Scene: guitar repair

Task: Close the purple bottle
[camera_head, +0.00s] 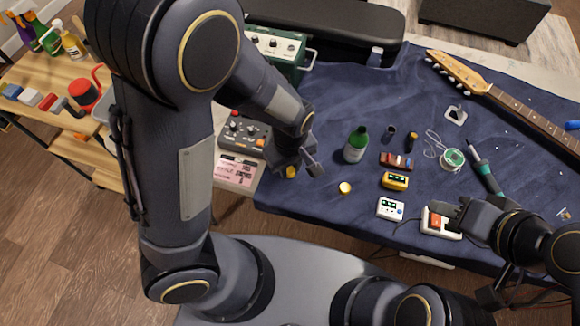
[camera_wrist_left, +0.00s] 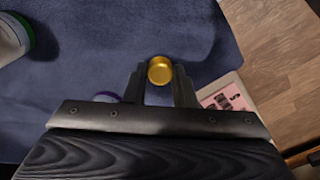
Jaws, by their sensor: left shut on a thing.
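In the left wrist view a gold cap (camera_wrist_left: 159,69) sits between the tips of my left gripper (camera_wrist_left: 159,75), which is shut on it. In the head view my left gripper (camera_head: 303,169) is over the left part of the cloth, with a gold spot (camera_head: 291,172) at its fingers. A purple round thing (camera_wrist_left: 106,96), perhaps the purple bottle, is mostly hidden behind a finger in the left wrist view. I cannot make it out in the head view. Another gold cap (camera_head: 345,187) lies on the cloth. My right gripper (camera_head: 458,211) is at the right, its jaw gap unclear.
A green bottle (camera_head: 356,146) stands right of my left gripper. Pedals (camera_head: 395,181), a white box (camera_head: 390,208) and a solder spool (camera_head: 452,159) lie on the blue cloth (camera_head: 310,203). A guitar neck (camera_head: 520,112) lies at the right. A pink device (camera_head: 237,171) is at the left.

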